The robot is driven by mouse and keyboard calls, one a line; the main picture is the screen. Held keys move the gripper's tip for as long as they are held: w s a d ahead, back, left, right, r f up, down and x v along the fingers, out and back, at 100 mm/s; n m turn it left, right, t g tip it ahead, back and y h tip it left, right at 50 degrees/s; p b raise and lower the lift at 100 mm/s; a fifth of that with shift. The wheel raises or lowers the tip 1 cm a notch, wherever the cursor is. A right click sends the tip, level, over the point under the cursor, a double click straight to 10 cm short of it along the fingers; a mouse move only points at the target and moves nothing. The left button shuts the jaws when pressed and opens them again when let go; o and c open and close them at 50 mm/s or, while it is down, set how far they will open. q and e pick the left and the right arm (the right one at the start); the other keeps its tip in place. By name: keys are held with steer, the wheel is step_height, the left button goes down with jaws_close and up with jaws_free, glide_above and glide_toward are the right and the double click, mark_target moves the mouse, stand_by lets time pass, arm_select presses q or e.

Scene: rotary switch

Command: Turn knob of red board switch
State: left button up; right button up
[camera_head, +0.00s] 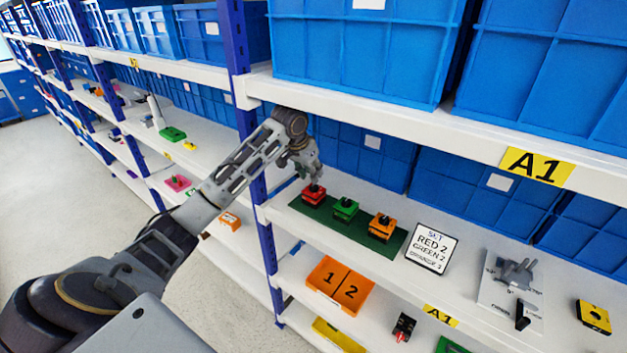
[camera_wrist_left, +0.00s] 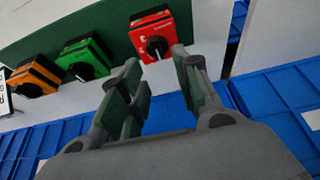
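The red board switch (camera_head: 314,194) sits at the left end of a dark green board (camera_head: 323,213) on the middle shelf. In the left wrist view the red switch (camera_wrist_left: 152,32) shows its round black knob (camera_wrist_left: 157,47) with a white mark. My left gripper (camera_head: 313,175) is just above the red switch in the head view. In the left wrist view its fingers (camera_wrist_left: 165,85) are apart with nothing between them, and the knob lies beyond the fingertips. The fingers appear clear of the knob. My right gripper is in neither view.
A green switch (camera_head: 345,209) and an orange switch (camera_head: 381,227) stand in a row on the same board. Blue bins (camera_head: 375,150) line the shelf's back. The upper shelf edge (camera_head: 400,117) overhangs.

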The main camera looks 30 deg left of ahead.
mark_target(314, 187)
arm_select(q)
steer(key=shift+p+x, duration=0.4)
steer(key=shift+x, duration=2.1)
steer(key=shift+s, duration=0.15)
jaws_close()
